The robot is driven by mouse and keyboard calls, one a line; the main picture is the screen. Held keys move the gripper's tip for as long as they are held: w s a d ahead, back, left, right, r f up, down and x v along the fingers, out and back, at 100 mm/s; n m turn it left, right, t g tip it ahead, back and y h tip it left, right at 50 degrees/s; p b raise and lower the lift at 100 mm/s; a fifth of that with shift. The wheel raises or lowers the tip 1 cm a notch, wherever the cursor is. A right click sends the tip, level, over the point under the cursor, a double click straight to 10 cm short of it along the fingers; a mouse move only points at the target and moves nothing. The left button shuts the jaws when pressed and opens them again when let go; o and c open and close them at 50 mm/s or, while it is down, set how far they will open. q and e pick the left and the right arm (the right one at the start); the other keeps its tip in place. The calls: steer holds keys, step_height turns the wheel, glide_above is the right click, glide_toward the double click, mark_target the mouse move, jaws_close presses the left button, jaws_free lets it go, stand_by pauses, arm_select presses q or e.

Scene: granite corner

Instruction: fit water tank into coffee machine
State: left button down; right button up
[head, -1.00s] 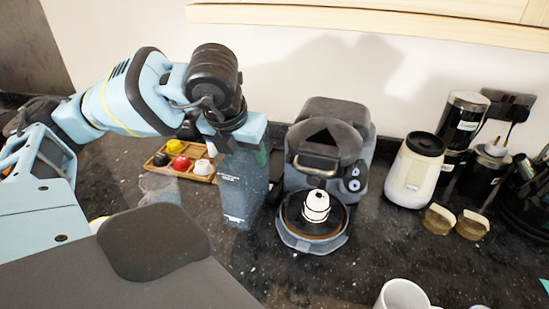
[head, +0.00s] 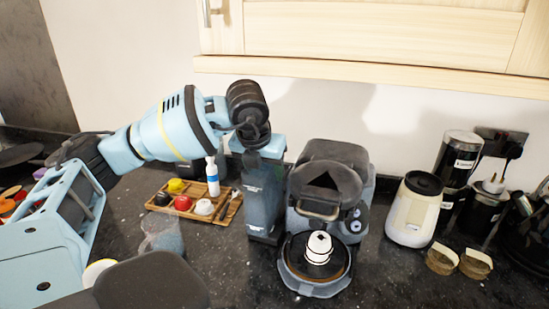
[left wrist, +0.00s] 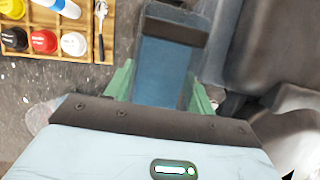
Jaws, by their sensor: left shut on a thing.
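The water tank (head: 263,203) is a tall, dark translucent blue container. My left gripper (head: 258,153) is shut on its upper part from above and holds it nearly upright. The tank is close beside the left side of the grey coffee machine (head: 329,163); I cannot tell whether they touch or whether its base meets the counter. In the left wrist view, the tank (left wrist: 166,66) lies between the green fingers (left wrist: 160,90), with the machine's grey body (left wrist: 265,50) to its right. My right gripper is not in view.
A wooden tray (head: 212,211) with coloured cups and a white bottle (head: 212,177) stands left of the tank. A white cup (head: 319,248) sits on the machine's front base. A cream canister (head: 415,209) stands to the right. A wooden cabinet (head: 380,35) hangs above.

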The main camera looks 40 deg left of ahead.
arm_select(q)
steer(key=shift+w+a+r, duration=0.1)
steer(key=shift+w+a, duration=0.25)
steer(key=shift+w, duration=0.4)
steer(key=shift+w+a, duration=0.3)
steer(key=shift+w, duration=0.5)
steer(key=shift+w+a+r, duration=0.1)
steer(key=shift+w+a, duration=0.25)
steer(key=shift+w, duration=0.4)
steer(key=w, duration=0.1)
steer(key=w+a+f, duration=0.1)
steer(key=w, duration=0.1)
steer(key=shift+a+f, duration=0.2)
steer(key=shift+f, duration=0.25)
steer(key=c, duration=0.5)
jaws_free()
steer(key=shift+f, duration=0.1)
steer(key=shift+d, duration=0.1)
